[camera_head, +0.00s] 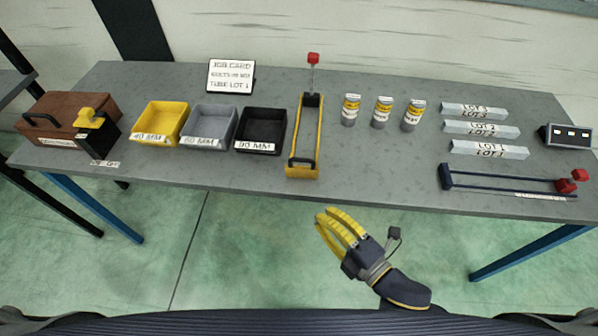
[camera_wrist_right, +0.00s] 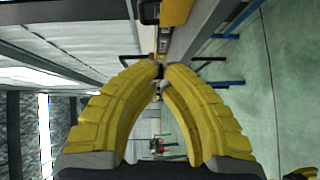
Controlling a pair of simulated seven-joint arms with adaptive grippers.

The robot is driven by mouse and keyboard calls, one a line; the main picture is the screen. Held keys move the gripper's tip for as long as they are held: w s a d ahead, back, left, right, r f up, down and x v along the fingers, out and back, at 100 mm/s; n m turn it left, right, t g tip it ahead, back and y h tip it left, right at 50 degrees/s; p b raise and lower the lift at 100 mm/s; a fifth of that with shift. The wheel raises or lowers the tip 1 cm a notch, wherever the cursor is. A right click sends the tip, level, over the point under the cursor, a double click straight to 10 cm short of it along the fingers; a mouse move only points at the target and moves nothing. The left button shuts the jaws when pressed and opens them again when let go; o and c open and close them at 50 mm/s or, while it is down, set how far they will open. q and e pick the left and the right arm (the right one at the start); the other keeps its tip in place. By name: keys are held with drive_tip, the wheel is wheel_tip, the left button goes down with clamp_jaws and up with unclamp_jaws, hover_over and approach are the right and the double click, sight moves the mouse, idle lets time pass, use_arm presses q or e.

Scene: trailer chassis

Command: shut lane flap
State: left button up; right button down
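A long yellow lane (camera_head: 292,135) lies on the table, running front to back. At its far end a rod with a red knob (camera_head: 313,58) stands upright from a black block. I take this rod to be the lane's flap lever; the flap itself is not clear. My right gripper (camera_head: 328,216) is in front of the table's front edge, apart from the lane and to the right of its near end. In the right wrist view its yellow fingertips (camera_wrist_right: 162,68) come together with nothing visible between them. My left gripper does not show in the head view.
Left of the lane stand yellow (camera_head: 161,122), grey (camera_head: 208,125) and black (camera_head: 261,130) bins. Right of it stand three cans (camera_head: 382,112), then white lot bars (camera_head: 480,129). A dark blue rail (camera_head: 505,181) with red blocks lies at the front right. A brown case (camera_head: 68,112) sits far left.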

sight(302, 168)
drive_tip(key=shift+n+y, duration=0.3)
drive_tip(key=shift+n, duration=0.2)
drive_tip(key=shift+w+a+r, duration=0.4)
drive_tip(key=shift+w+a, duration=0.65)
drive_tip(key=shift+w, duration=0.75)
drive_tip(key=shift+w+a+r, duration=0.4)
drive_tip(key=shift+w+a, duration=0.6)
drive_tip(key=shift+w, duration=0.85)
drive_tip(key=shift+w+a+r, duration=0.4)
drive_tip(key=shift+w+a, duration=0.65)
drive_tip(key=shift+w, duration=0.75)
drive_tip(key=shift+w+d+r, duration=0.1)
drive_tip(key=shift+w+r, duration=0.1)
drive_tip(key=shift+w, duration=0.3)
drive_tip(key=shift+w+r, duration=0.2)
drive_tip(key=shift+w, duration=0.25)
drive_tip(key=shift+s, duration=0.1)
